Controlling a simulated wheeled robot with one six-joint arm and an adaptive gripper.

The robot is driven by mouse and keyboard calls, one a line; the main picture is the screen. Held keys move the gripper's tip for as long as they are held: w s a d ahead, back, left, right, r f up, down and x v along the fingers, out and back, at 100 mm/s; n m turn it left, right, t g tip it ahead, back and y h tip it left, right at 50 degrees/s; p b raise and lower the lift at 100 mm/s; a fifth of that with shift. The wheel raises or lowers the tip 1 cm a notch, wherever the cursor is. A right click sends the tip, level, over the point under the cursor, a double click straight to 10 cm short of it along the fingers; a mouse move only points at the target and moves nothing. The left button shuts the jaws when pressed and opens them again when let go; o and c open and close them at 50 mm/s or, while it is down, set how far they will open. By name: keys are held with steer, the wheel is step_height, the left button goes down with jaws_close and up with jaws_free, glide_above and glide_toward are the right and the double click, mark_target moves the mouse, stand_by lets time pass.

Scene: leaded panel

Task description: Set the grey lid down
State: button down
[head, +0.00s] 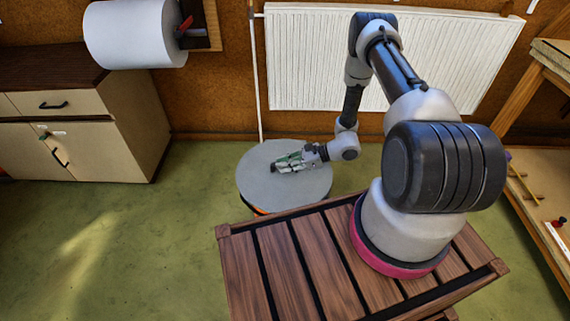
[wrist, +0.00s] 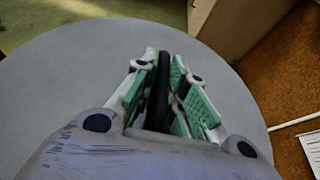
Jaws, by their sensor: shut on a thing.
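The grey lid (head: 300,190) is a wide round disc left of my arm's base in the head view. It fills much of the wrist view (wrist: 60,85). My gripper (head: 277,167) is over the middle of the lid, with green-padded fingers. In the wrist view my gripper (wrist: 160,70) is shut on a dark upright handle (wrist: 158,88) of the lid. A sliver of an orange and dark thing (head: 259,211) shows under the lid's near edge. The lid hides most of it, and I cannot tell whether they touch.
A cabinet (head: 85,110) stands at the left, with a paper roll (head: 135,35) above it. A white radiator (head: 310,60) is on the wall behind. Wooden shelving (head: 540,190) stands at the right. Green floor (head: 130,240) is clear at the left.

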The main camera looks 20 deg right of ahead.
steer(key=shift+f, duration=0.1)
steer(key=c, duration=1.4)
jaws_free()
steer(key=shift+o, duration=0.2)
steer(key=v, duration=1.2)
steer(key=shift+f, duration=0.1)
